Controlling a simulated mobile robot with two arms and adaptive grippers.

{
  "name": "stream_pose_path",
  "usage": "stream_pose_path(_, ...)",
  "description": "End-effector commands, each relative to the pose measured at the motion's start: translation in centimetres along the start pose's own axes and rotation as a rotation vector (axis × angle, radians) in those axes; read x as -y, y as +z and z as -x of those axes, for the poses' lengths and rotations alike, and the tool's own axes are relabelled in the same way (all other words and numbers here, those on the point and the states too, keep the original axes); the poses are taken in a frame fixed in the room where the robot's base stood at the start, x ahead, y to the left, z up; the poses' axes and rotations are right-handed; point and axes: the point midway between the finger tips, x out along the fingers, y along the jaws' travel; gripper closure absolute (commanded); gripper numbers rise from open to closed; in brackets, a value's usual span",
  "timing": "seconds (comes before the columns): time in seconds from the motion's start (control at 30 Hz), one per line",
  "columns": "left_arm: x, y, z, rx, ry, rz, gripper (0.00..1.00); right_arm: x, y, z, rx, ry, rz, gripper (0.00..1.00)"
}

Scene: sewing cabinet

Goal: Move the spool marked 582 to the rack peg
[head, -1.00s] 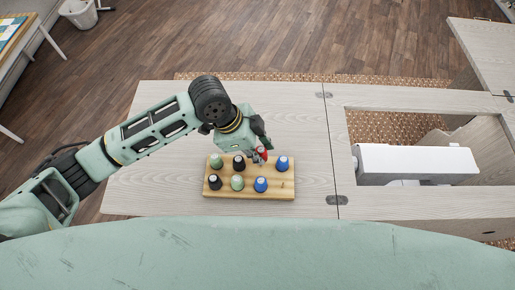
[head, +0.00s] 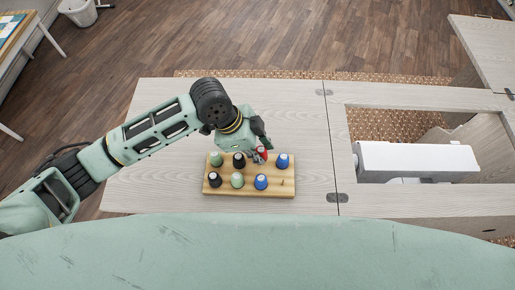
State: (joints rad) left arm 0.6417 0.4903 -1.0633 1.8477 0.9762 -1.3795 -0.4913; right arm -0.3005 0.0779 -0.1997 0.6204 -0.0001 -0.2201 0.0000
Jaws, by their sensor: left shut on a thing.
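A wooden rack (head: 212,190) lies on the cabinet top. It holds green, black and blue spools in two rows, and a bare peg (head: 282,182) shows at its front right. My left gripper (head: 260,156) is over the back row and shut on a red spool (head: 262,151), between a black spool (head: 239,160) and a blue spool (head: 282,160). I cannot tell whether the red spool still touches its peg. The number 582 cannot be read on any spool. My right gripper is not in view.
The pale wood cabinet top (head: 150,185) is clear around the rack. To the right, a white sewing machine (head: 415,158) sits in a cut-out opening. A white bin (head: 80,10) stands on the floor at the far left.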

Motion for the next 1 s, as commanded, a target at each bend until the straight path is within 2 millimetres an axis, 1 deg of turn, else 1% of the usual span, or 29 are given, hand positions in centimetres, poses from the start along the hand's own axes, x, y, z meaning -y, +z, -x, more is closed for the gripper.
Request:
stream_pose_path(0.8, -0.1, 0.8, -2.0, 0.0, 0.001, 0.0, 0.92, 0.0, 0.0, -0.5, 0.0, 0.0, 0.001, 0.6)
stream_pose_path(1.0, 0.0, 0.8, -2.1, 0.0, 0.001, 0.0, 0.92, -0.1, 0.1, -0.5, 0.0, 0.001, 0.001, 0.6)
